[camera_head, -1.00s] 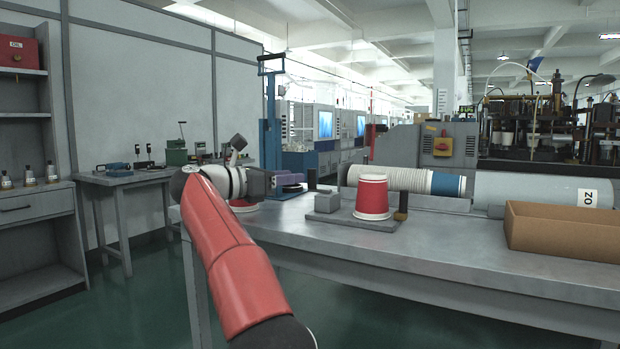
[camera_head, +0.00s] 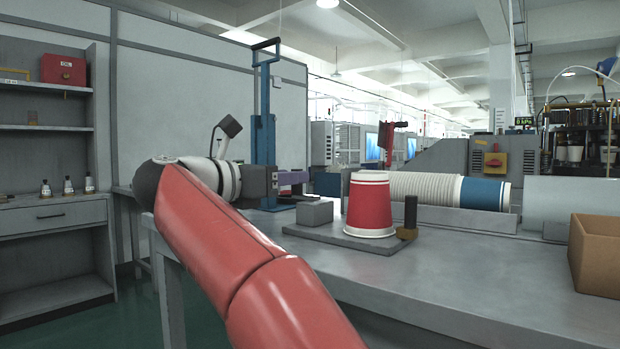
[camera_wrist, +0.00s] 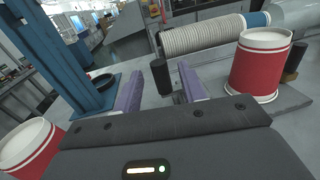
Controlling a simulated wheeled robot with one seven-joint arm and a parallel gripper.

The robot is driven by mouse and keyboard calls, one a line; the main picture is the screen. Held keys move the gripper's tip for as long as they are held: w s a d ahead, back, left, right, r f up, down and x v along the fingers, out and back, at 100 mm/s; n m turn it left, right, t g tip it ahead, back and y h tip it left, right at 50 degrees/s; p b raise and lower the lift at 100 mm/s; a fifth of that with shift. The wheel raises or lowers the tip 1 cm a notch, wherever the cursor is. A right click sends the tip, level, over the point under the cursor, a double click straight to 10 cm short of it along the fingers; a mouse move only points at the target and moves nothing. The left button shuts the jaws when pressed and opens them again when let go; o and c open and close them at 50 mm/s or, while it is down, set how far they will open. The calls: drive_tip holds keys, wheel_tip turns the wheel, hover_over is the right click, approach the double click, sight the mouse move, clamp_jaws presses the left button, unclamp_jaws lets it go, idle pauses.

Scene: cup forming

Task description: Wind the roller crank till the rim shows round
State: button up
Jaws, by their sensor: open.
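A red paper cup with white bands (camera_head: 370,205) stands upside down on a grey plate (camera_head: 350,240), beside a grey block (camera_head: 315,213). Right of the cup is a black upright grip on a brass-coloured base (camera_head: 411,212). The wrist view shows the cup (camera_wrist: 262,68) at right and another black post (camera_wrist: 161,76) near the picture's middle. I cannot tell which black part is the roller crank. My gripper (camera_head: 288,184) is left of the block, its purple fingers apart. In the wrist view the post appears between the fingertips (camera_wrist: 161,80); contact is unclear.
Stacked white cups and a blue one (camera_head: 484,193) lie behind the red cup. A cardboard box (camera_head: 597,255) is at right. A blue press stand (camera_wrist: 62,50) and a second red cup (camera_wrist: 28,148) are left in the wrist view. The front tabletop is clear.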

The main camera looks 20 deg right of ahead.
drive_tip(key=x, duration=0.5)
clamp_jaws()
drive_tip(key=shift+g+p, duration=0.3)
drive_tip(key=shift+p, duration=0.05)
drive_tip(key=shift+w+d+r+m+g+h+p, duration=0.1)
drive_tip(key=shift+d+r+m+g+h+p, duration=0.05)
drive_tip(key=shift+m+g+h+p, duration=0.45)
drive_tip(key=m+g+p, duration=0.2)
drive_tip(key=g, duration=0.1)
drive_tip(key=shift+d+h, duration=0.3)
drive_tip(key=shift+d, duration=0.05)
drive_tip(key=shift+d+m+g+p, duration=0.25)
drive_tip(key=shift+m+g+p, duration=0.45)
drive_tip(key=shift+g, duration=0.35)
drive_tip(key=shift+d+m+g+p, duration=0.25)
drive_tip(key=shift+m+g+p, duration=0.4)
drive_tip(key=shift+g, duration=0.4)
